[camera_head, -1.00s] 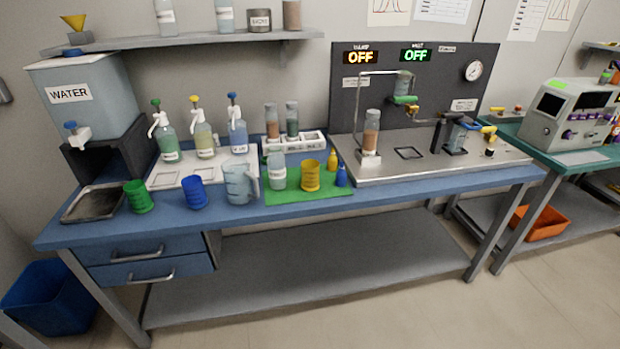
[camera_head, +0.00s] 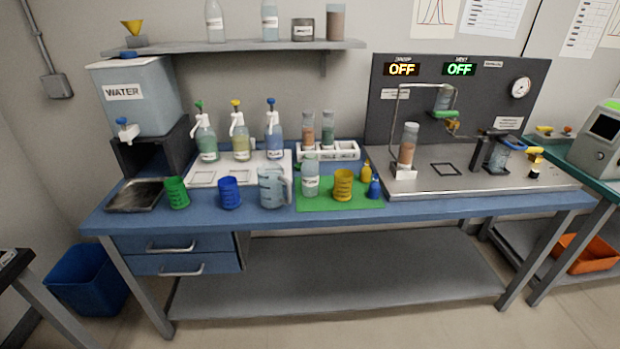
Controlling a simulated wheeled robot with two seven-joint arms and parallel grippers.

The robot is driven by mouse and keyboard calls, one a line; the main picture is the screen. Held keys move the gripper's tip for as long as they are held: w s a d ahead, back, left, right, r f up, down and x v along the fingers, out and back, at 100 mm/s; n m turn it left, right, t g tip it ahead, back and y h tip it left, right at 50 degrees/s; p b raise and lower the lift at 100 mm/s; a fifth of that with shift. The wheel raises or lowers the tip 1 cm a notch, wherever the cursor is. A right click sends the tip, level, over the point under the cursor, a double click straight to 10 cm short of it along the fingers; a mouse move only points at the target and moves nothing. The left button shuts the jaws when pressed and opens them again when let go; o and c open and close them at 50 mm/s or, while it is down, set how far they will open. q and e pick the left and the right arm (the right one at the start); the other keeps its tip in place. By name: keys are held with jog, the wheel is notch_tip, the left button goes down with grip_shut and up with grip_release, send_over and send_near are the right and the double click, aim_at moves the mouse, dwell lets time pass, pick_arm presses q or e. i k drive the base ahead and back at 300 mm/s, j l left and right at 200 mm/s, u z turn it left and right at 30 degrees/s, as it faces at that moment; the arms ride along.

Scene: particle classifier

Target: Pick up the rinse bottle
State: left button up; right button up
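Three pump-top bottles stand upright in a row on a white tray (camera_head: 262,176) on the blue bench (camera_head: 140,220). One has a green top (camera_head: 206,142), one a yellow top (camera_head: 240,142) and one a blue top with bluish liquid (camera_head: 274,140). A clear labelled bottle (camera_head: 310,178) stands on the green mat (camera_head: 325,205). The labels are too small to read, so I cannot tell which is the rinse bottle.
Green (camera_head: 177,193), blue (camera_head: 229,193) and yellow (camera_head: 343,185) cups and a clear jug (camera_head: 271,188) stand near the front edge. A water tank (camera_head: 135,98) is at left, a metal rig (camera_head: 460,172) at right. Floor in front is free; a table corner (camera_head: 14,262) shows at lower left.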

aim_at(310, 165)
jog(key=i+j, duration=0.2)
jog(key=i, duration=0.25)
jog(key=i+j, duration=0.2)
jog(key=i, duration=0.3)
jog(key=l+z, duration=0.05)
